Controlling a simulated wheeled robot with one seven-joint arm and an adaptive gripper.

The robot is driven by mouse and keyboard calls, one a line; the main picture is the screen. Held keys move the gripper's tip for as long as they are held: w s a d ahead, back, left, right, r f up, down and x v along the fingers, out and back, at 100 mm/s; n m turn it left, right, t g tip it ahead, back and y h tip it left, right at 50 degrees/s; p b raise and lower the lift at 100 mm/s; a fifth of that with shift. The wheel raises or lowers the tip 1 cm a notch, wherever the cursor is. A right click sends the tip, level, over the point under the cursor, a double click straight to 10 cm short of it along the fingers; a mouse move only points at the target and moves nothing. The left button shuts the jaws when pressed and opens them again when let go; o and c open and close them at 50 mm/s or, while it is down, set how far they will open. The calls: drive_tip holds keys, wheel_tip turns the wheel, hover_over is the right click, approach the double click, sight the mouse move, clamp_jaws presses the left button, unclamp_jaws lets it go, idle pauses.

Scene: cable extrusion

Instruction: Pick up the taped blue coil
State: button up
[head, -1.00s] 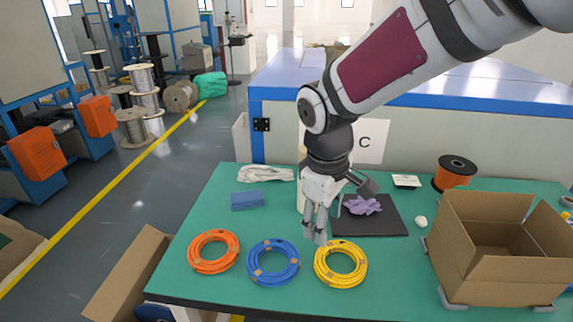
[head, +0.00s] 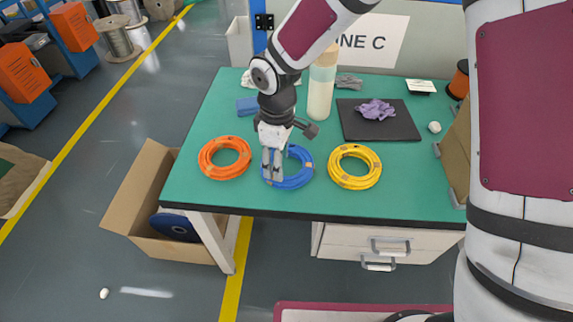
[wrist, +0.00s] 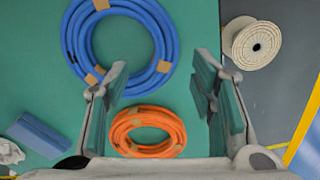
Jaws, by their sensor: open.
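The taped blue coil (head: 306,166) lies flat on the green table, between an orange coil (head: 225,174) and a yellow coil (head: 355,184). Brown tape patches mark it in the wrist view (wrist: 166,42), where its top edge is cut off. My gripper (head: 272,172) is open, fingers pointing down, and covers the left part of the blue coil in the head view. In the wrist view my spread fingers (wrist: 160,85) show below and right of most of the blue coil, with the orange coil (wrist: 174,130) visible between them. I see no grip on any coil.
A pale bottle (head: 320,95), a blue block (head: 247,106) and a black mat (head: 395,128) with a purple cloth (head: 376,109) stand behind. A cardboard box (head: 455,160) is partly hidden at right. An open box (head: 150,205) stands on the floor at left.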

drive_tip(key=shift+s+d+f, duration=0.1)
drive_tip(key=shift+s+f, duration=0.05)
drive_tip(key=shift+f, duration=1.25)
drive_tip(key=shift+s+f, duration=0.15)
drive_tip(key=shift+f, duration=1.25)
clamp_jaws()
